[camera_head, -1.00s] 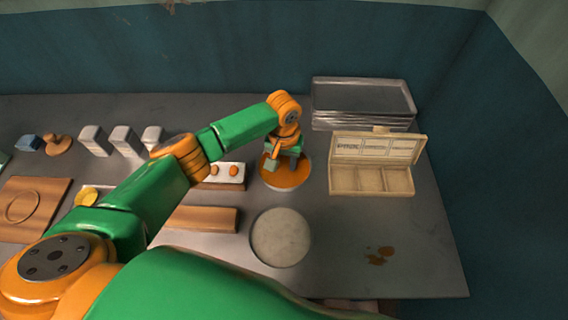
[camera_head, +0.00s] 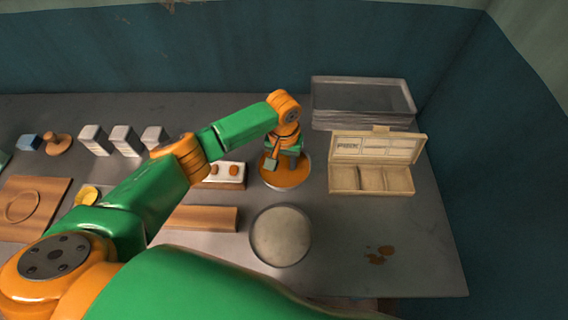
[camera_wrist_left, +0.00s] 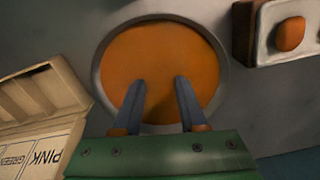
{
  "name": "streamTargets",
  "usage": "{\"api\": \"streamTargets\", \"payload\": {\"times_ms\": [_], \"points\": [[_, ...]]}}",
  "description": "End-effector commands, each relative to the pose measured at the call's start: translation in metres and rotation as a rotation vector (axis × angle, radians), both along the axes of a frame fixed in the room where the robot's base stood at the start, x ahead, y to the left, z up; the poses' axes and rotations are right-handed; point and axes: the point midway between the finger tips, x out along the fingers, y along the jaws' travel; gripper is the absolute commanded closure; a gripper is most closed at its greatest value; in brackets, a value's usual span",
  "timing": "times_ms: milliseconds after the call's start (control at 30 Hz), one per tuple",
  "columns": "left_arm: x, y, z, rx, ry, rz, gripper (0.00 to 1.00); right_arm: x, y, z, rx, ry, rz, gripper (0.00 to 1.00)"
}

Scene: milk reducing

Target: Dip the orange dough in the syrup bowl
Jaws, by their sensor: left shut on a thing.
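The syrup bowl (camera_head: 302,181), a round metal-rimmed bowl full of orange syrup, stands left of the wooden box. In the left wrist view the syrup (camera_wrist_left: 195,50) fills most of the bowl. My left gripper (camera_head: 282,160) points down over this bowl. Its two blue fingers (camera_wrist_left: 160,85) reach over the syrup, spaced apart around the orange dough. The dough's outline blends with the syrup, so I cannot tell how deep it sits. Other orange dough pieces (camera_head: 234,170) lie on a white-topped tray to the left; one (camera_wrist_left: 290,34) shows in the left wrist view. My right gripper is out of view.
An open compartment box (camera_head: 372,192) stands right of the bowl, with stacked clear trays (camera_head: 362,82) behind. A round pale dish (camera_head: 280,236) is in front. Brown spots (camera_head: 378,256) lie front right. Wooden boards and white blocks (camera_head: 124,138) are left.

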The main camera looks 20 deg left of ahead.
Motion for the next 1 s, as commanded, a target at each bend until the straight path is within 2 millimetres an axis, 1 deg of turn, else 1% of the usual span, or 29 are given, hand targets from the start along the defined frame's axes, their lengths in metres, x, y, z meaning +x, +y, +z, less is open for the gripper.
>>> {"api": "streamTargets", "payload": {"times_ms": [167,800,867,1000], "points": [[0.0,0.0,0.008,-0.001,0.0,0.0,1.0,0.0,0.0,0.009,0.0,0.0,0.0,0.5],[0.0,0.0,0.056,-0.001,0.001,0.0,1.0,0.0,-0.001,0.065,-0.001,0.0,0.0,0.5],[0.0,0.0,0.058,-0.001,0.0,0.0,1.0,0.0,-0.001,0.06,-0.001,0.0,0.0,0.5],[0.0,0.0,0.069,-0.002,-0.001,-0.001,1.0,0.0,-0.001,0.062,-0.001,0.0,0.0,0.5]]}}
